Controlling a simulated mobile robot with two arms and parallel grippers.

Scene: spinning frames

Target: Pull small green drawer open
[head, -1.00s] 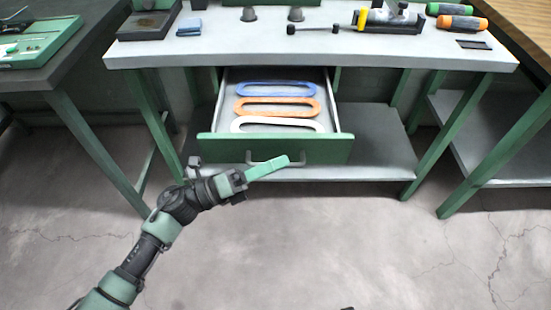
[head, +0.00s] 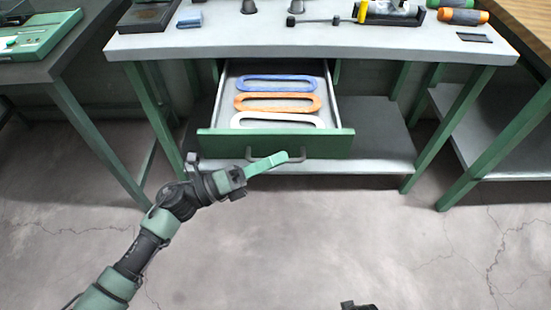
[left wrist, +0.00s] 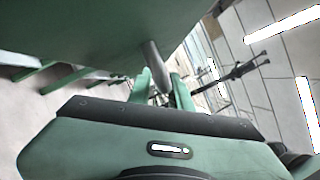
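The green-fronted drawer (head: 215,144) stands pulled out under the workbench, with blue, orange and white flat oval rings inside it. Its grey handle (head: 297,158) is on the front face and also shows in the left wrist view (left wrist: 155,58). My left gripper (head: 268,164) is at the handle, its green fingers passing in front of it. In the left wrist view the fingers (left wrist: 161,88) stand apart with a gap, and the handle post reaches down near their tips. Of my right arm only a dark bit shows at the bottom edge; its fingers are out of view.
The grey benchtop (head: 300,45) above the drawer carries tools and small dark weights. A lower shelf (head: 375,150) lies beneath. Green table legs stand left and right of the drawer. The concrete floor (head: 300,240) in front is free.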

